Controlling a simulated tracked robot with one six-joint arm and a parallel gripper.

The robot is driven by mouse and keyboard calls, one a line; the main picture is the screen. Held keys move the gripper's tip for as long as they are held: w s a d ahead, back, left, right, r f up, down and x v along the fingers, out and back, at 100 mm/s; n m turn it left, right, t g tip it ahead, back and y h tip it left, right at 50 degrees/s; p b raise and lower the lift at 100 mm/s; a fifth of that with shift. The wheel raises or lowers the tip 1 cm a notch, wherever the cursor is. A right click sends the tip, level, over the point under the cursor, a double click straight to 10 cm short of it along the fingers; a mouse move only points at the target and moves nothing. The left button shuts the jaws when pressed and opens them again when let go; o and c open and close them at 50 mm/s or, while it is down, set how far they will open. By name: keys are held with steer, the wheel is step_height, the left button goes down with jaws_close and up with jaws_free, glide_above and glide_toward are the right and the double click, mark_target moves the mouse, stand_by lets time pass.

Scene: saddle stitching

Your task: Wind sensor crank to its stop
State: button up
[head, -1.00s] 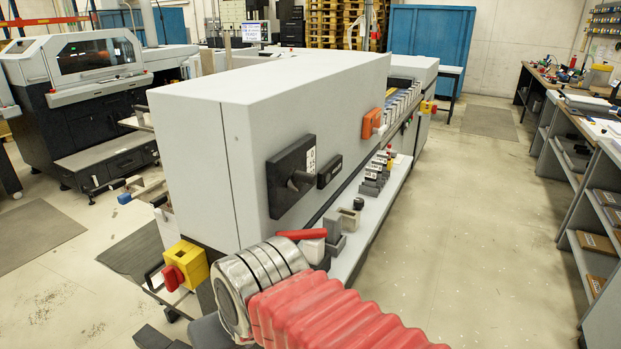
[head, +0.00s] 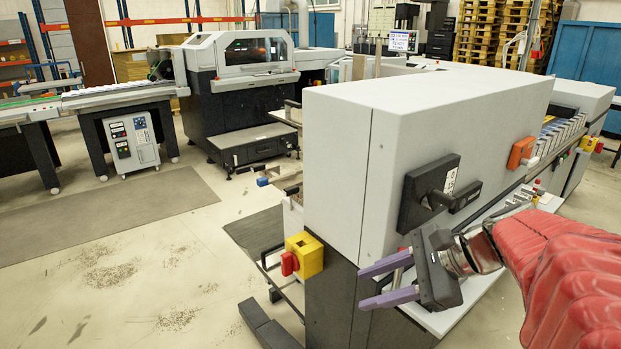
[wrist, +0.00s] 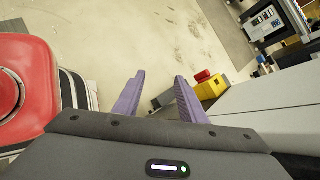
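The sensor crank looks to be the black handle (head: 455,197) on a black square plate (head: 415,200) with a white label strip. The plate is mounted on the front face of the large grey machine (head: 340,150). My gripper (head: 361,290) is in front of the machine, below and left of the crank, apart from it. Its two purple fingers are spread, with nothing between them, and point left. In the wrist view my gripper (wrist: 159,78) is also open and empty, over the floor, and the crank is not seen there.
A yellow box with a red knob (head: 304,257) juts from the machine's lower left corner; it also shows in the wrist view (wrist: 212,87). An orange box (head: 521,153) sits right of the crank. A white ledge (head: 440,322) runs beneath. Floor at left is open.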

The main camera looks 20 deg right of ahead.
steer(key=d+r+m+t, duration=0.3)
steer(key=d+m, duration=0.1)
steer(key=d, duration=0.3)
steer(key=d+r+m+t, duration=0.2)
steer(key=d+m+t, duration=0.15)
steer(key=d, duration=0.35)
steer(key=m+t+h, duration=0.2)
steer(key=m+t, duration=0.2)
steer(key=m, duration=0.3)
glide_toward(455, 203)
steer(key=s, duration=0.2)
steer(key=shift+s+d+f, duration=0.1)
steer(key=shift+s+d, duration=0.05)
steer(key=shift+d, duration=0.2)
steer(key=x, duration=1.4)
steer(key=shift+s+a+r, duration=0.1)
steer(key=shift+r, duration=0.1)
steer(key=shift+c, duration=0.7)
jaws_close()
steer(key=shift+y, duration=0.3)
